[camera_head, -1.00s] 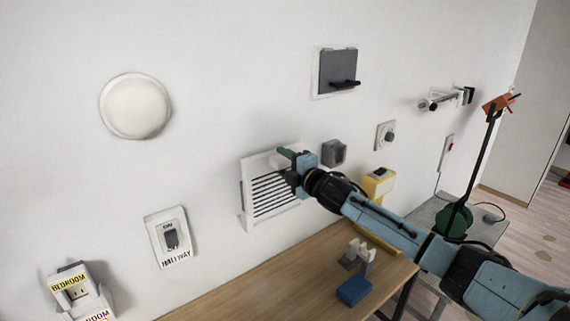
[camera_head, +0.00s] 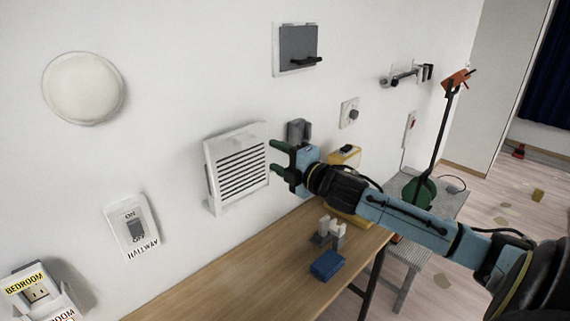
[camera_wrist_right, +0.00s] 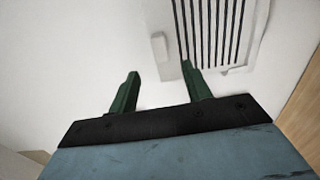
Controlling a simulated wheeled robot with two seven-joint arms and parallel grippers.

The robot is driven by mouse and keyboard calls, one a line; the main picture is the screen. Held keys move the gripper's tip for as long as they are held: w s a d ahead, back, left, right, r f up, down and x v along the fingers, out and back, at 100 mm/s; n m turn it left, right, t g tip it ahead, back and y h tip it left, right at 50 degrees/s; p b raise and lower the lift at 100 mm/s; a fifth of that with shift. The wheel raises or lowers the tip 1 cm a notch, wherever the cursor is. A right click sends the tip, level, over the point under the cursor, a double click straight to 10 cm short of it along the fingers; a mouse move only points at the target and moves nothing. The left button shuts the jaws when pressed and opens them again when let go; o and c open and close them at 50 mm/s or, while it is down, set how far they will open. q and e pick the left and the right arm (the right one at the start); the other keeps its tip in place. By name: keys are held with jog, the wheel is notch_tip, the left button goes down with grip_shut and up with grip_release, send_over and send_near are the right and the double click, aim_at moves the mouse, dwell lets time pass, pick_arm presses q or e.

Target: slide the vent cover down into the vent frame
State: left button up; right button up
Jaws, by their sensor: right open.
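The white vent cover (camera_head: 241,168) with dark horizontal slots is on the wall above the table. It also shows at the top of the right wrist view (camera_wrist_right: 208,30). A pale vent frame edge (camera_head: 216,208) shows along its lower left; how far the cover sits in the frame I cannot tell. My right gripper (camera_head: 277,158) is open and empty, with green fingers, just right of the cover and apart from it. My left gripper is not in view.
A wooden table (camera_head: 215,285) runs below, with a blue block (camera_head: 327,265) and a white holder (camera_head: 331,232) on it. A grey box (camera_head: 299,131) is on the wall behind my gripper. A hallway switch (camera_head: 133,227) is left of the vent.

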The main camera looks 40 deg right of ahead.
jog(key=shift+s, duration=0.95)
